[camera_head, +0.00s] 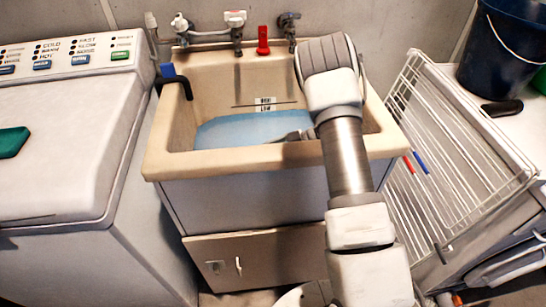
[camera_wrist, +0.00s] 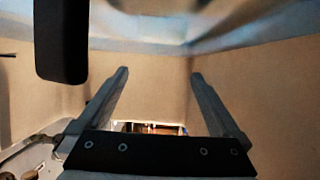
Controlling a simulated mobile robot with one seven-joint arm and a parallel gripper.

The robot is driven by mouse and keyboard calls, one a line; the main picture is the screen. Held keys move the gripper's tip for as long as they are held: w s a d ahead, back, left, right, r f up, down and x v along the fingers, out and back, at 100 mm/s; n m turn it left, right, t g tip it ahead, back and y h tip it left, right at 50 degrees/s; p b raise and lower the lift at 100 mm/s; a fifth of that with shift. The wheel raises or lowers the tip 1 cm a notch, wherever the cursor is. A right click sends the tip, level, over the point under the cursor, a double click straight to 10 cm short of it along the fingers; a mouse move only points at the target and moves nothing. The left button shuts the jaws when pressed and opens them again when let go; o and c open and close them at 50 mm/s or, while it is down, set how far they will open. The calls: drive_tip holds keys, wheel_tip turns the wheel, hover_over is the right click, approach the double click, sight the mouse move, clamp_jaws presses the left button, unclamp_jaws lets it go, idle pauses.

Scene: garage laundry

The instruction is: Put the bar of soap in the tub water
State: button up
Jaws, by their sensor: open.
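The utility tub (camera_head: 170,150) stands in the middle of the head view, with pale blue water (camera_head: 240,130) in it. My arm reaches over its right side. My gripper (camera_head: 299,136) is low inside the tub, at or close above the water; the arm hides part of it. In the wrist view my gripper (camera_wrist: 159,74) has its two fingers wide apart with nothing between them. Bluish water (camera_wrist: 110,12) shows along the top there. I cannot make out a bar of soap for sure in either view; part of the tub is hidden behind my arm.
A washer (camera_head: 60,150) with a green object (camera_head: 13,142) on its lid stands left. Taps (camera_head: 237,22) and a red item (camera_head: 263,42) line the tub's back. A white wire rack (camera_head: 450,150) leans at right, near a dark bucket (camera_head: 500,50) and a black object (camera_head: 503,108).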

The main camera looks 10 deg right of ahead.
drive_tip(key=w+d+r+m+t+h, duration=0.3)
drive_tip(key=w+r+t+h, duration=0.2)
drive_tip(key=w+r+t, duration=0.7)
drive_tip(key=s+d+r+m+h, duration=0.2)
drive_tip(key=d+r+m+h, duration=0.2)
drive_tip(key=r, duration=0.4)
drive_tip(key=s+d+r+m+h, duration=0.2)
drive_tip(key=d+r+m+h, duration=0.15)
drive_tip(key=r, duration=0.45)
drive_tip(key=s+d+r+m+g+h, duration=0.25)
drive_tip(key=s+m, duration=0.25)
drive_tip(key=s, duration=0.7)
drive_tip(key=s+a+f+m+g, duration=0.1)
drive_tip(key=s+a+f+g, duration=0.1)
drive_tip(key=s, duration=0.9)
drive_tip(key=s+a+f+m+g+y, duration=0.1)
drive_tip(key=s+a, duration=0.3)
drive_tip(key=s, duration=0.6)
drive_tip(key=shift+s+a+f+g+y, duration=0.3)
drive_tip(key=shift+s+a+f+g, duration=0.15)
drive_tip(key=shift+g, duration=0.2)
